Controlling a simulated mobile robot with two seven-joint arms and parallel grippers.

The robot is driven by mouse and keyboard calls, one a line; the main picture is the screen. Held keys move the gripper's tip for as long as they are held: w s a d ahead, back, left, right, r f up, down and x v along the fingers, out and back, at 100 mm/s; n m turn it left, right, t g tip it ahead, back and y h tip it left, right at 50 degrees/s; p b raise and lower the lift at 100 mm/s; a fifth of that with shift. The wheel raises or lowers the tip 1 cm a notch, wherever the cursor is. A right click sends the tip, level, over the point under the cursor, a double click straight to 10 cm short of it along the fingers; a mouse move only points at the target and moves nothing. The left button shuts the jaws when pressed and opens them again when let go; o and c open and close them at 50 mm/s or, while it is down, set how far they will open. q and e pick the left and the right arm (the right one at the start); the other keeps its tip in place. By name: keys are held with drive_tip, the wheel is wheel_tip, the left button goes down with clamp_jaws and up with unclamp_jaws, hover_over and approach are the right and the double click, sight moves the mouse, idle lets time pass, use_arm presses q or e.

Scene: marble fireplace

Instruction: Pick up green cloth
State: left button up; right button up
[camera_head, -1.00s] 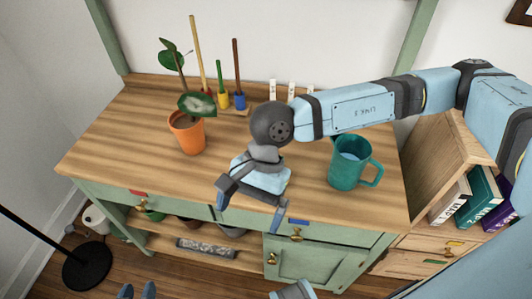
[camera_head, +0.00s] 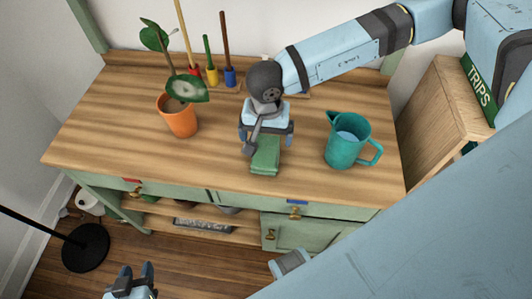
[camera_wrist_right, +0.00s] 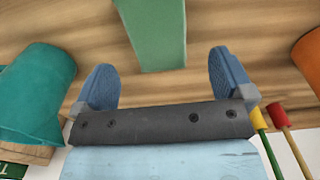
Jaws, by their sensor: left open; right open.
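The green cloth (camera_head: 265,157) lies folded on the wooden desk top near the front edge. It also shows at the top middle of the right wrist view (camera_wrist_right: 155,30). My right gripper (camera_head: 268,146) is open and empty over the far end of the cloth, hiding part of it. In the wrist view its two blue fingers (camera_wrist_right: 160,62) stand wide apart, and the cloth lies ahead, between their lines. My left gripper (camera_head: 136,273) is open and empty at the bottom of the head view, low in front of the desk.
A teal pitcher (camera_head: 347,141) stands right of the cloth. A potted plant (camera_head: 179,115) in an orange pot stands to the left. Several coloured tools (camera_head: 211,75) stand behind. The desk between pot and cloth is clear. A wooden cabinet (camera_head: 430,110) adjoins on the right.

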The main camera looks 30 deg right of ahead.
sight(267, 144)
drive_tip(key=f, duration=0.5)
drive_tip(key=shift+w+d+f, duration=0.1)
drive_tip(key=shift+w+d, duration=0.1)
drive_tip(key=shift+d, duration=0.05)
drive_tip(key=shift+c, duration=0.2)
drive_tip(key=c, duration=1)
